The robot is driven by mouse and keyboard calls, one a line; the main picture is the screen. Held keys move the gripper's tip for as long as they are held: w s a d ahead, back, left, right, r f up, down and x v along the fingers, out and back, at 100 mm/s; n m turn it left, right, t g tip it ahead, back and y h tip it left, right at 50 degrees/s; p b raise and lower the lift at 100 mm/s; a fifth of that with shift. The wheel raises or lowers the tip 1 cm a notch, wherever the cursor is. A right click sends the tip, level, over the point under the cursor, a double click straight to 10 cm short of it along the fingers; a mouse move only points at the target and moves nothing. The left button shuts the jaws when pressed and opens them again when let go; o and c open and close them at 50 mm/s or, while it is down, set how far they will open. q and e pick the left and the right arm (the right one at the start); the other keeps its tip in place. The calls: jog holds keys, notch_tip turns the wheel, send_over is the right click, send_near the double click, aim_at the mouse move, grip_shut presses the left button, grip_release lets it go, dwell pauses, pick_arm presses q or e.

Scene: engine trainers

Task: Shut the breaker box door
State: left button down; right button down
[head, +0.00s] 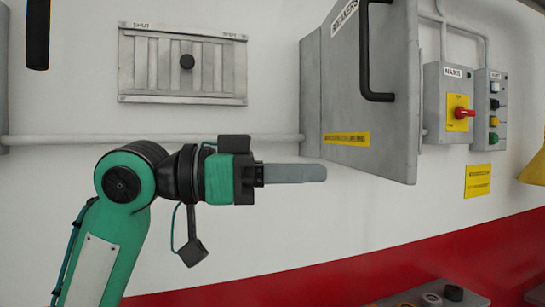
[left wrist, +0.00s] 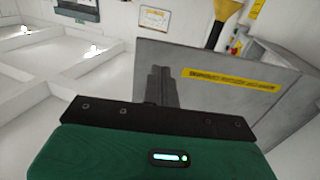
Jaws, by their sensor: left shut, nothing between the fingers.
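The grey breaker box (head: 311,85) is on the white wall, right of centre in the head view. The door (left wrist: 225,95) also fills the right middle of the left wrist view. My left gripper (head: 325,173) points right, just below and left of the door's lower edge in the head view. Its fingers are together with nothing between them. I cannot tell whether they touch the door. My right gripper is out of view.
A mains switch box (head: 447,105) with a red knob and a push-button box (head: 489,110) are right of the door. A shuttered vent panel (head: 182,65) is on the wall at left. A pipe (head: 60,139) runs along the wall. A button panel (head: 440,296) is at the bottom right.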

aim_at(387, 172)
pick_arm(q)
jog(key=d+p, duration=0.2)
jog(key=d, duration=0.4)
jog(key=shift+w+d+r+p, duration=0.15)
jog(key=shift+d+p, duration=0.05)
jog(key=shift+p, duration=0.2)
jog(key=shift+d+f, duration=0.2)
jog(key=shift+d, duration=0.5)
jog(key=shift+w, duration=0.1)
